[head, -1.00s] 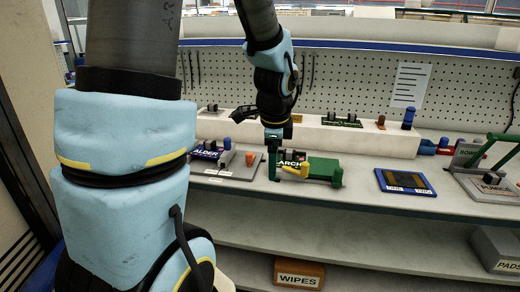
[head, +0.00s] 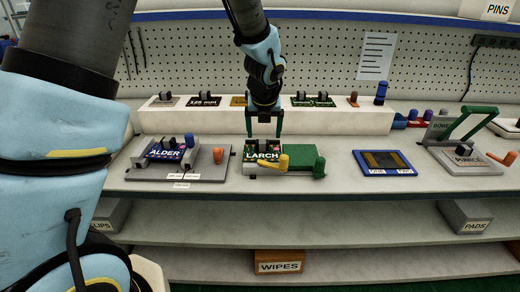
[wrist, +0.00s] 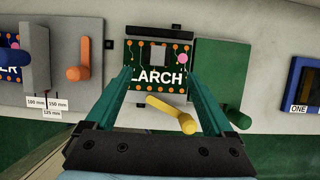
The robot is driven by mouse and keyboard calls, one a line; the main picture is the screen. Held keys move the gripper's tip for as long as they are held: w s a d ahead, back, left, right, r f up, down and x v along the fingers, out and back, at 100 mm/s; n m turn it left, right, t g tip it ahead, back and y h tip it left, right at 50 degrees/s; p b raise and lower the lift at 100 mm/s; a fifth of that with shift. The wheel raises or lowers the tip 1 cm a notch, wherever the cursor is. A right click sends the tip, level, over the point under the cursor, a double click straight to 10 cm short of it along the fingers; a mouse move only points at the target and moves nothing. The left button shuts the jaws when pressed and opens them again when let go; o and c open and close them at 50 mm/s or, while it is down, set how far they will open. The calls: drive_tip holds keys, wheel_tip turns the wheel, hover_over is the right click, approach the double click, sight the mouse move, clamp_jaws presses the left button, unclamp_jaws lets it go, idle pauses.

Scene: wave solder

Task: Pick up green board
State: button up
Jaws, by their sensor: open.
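The green board labelled LARCH (head: 261,155) sits in a grey fixture with a yellow handle (head: 285,161), beside a green block (head: 306,163) on the bench. It also shows in the wrist view (wrist: 145,55), with orange dots, a grey component and a pink one. My gripper (head: 264,134) is open and empty above the board. In the wrist view its two teal fingers (wrist: 158,74) appear on either side of the board's label. The yellow handle lies between the fingers in that view, nearer to the palm. Contact with the board cannot be told.
The ALDER board (head: 164,152) stands in a fixture with an orange handle (head: 218,155) at left. A blue-framed tray (head: 385,171) lies at right. A raised white ledge (head: 350,123) with more boards runs behind. A PUMICE fixture (head: 465,160) stands far right.

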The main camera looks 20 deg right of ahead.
sight(262, 144)
drive_tip(key=shift+a+p+x, duration=0.15)
drive_tip(key=shift+p+x, duration=0.2)
drive_tip(key=shift+x, duration=1.1)
drive_tip(key=shift+a+p+x, duration=0.15)
drive_tip(key=shift+p+x, duration=0.2)
drive_tip(key=shift+x, duration=1.05)
drive_tip(key=shift+f, duration=0.1)
drive_tip(key=shift+c, duration=0.2)
clamp_jaws()
